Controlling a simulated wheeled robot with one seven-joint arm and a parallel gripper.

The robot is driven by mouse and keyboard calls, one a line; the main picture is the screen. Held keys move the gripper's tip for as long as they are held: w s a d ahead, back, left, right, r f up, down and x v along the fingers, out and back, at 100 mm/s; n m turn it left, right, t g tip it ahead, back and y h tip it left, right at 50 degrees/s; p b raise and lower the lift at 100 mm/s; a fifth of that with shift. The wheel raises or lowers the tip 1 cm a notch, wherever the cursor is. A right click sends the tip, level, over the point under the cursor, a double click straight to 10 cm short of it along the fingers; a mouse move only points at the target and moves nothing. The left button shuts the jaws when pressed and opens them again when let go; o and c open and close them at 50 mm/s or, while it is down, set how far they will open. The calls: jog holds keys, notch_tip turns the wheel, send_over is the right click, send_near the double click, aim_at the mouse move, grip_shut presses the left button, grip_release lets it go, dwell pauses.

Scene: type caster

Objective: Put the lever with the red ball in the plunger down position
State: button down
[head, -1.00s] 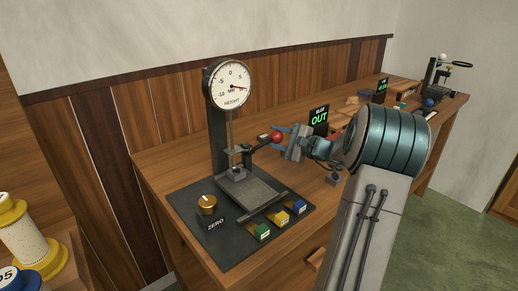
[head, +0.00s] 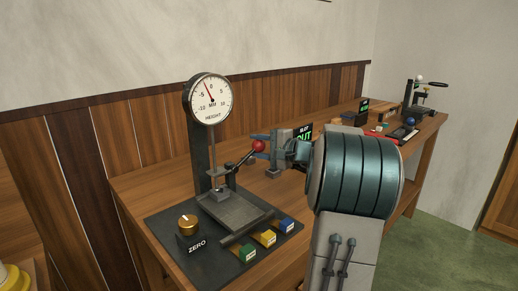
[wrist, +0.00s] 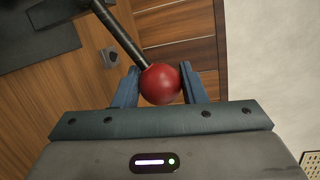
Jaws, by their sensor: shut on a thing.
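The red ball (head: 258,146) sits on the end of a dark lever (head: 243,161) on the height gauge. The lever slants up to the right from the gauge's post. My gripper (head: 262,144) is shut on the red ball from the right. In the wrist view the ball (wrist: 160,84) sits between both blue fingers, and the lever (wrist: 122,34) runs off to the upper left. The plunger (head: 217,185) hangs below the dial over the small plate; whether it touches anything is too small to tell. The dial (head: 210,100) needle points up and left, between -5 and 0.
The gauge base (head: 165,228) carries a brass ZERO knob (head: 187,222) and green, yellow and blue blocks (head: 268,238) at its front right. A display reading OUT (head: 303,137) stands behind my gripper. Another device (head: 420,100) stands at the bench's far end.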

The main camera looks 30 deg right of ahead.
jog(key=shift+r, duration=0.1)
jog(key=c, duration=0.9)
grip_release()
jog(key=v, duration=1.3)
jog(key=shift+s, duration=0.4)
